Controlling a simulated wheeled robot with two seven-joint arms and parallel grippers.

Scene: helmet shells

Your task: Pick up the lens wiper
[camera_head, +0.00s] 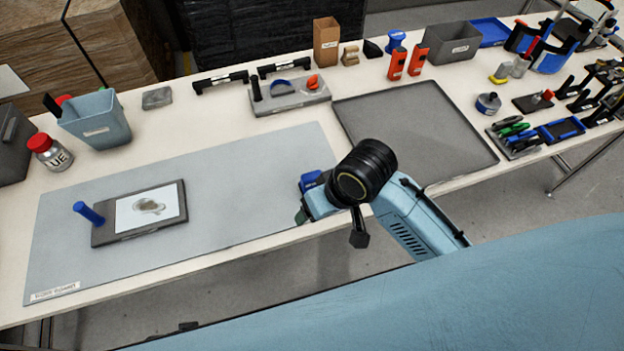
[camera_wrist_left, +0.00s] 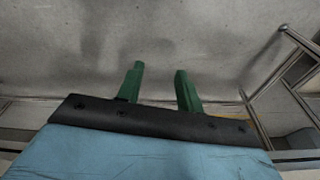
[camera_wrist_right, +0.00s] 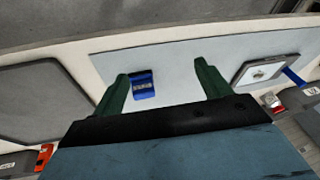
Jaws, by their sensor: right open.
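A small blue piece with a dark label (camera_wrist_right: 143,86), which may be the lens wiper, lies on the pale grey mat (camera_wrist_right: 180,60). In the head view its blue part (camera_head: 311,179) shows beside my right wrist, partly hidden by it. My right gripper (camera_wrist_right: 163,78) is open above the mat. In its wrist view the blue piece appears between the fingers, closer to the left one, with no clear contact. In the head view the right gripper (camera_head: 302,214) is mostly hidden by its arm. My left gripper (camera_wrist_left: 158,72) is open and empty, away from the table, over the floor.
A dark board (camera_head: 110,232) with a white sheet and blue peg lies on the mat's left. A dark grey mat (camera_head: 420,130) lies to the right. A blue-grey bin (camera_head: 95,120), a red-capped bottle (camera_head: 50,152) and a grey holder (camera_head: 290,96) stand behind.

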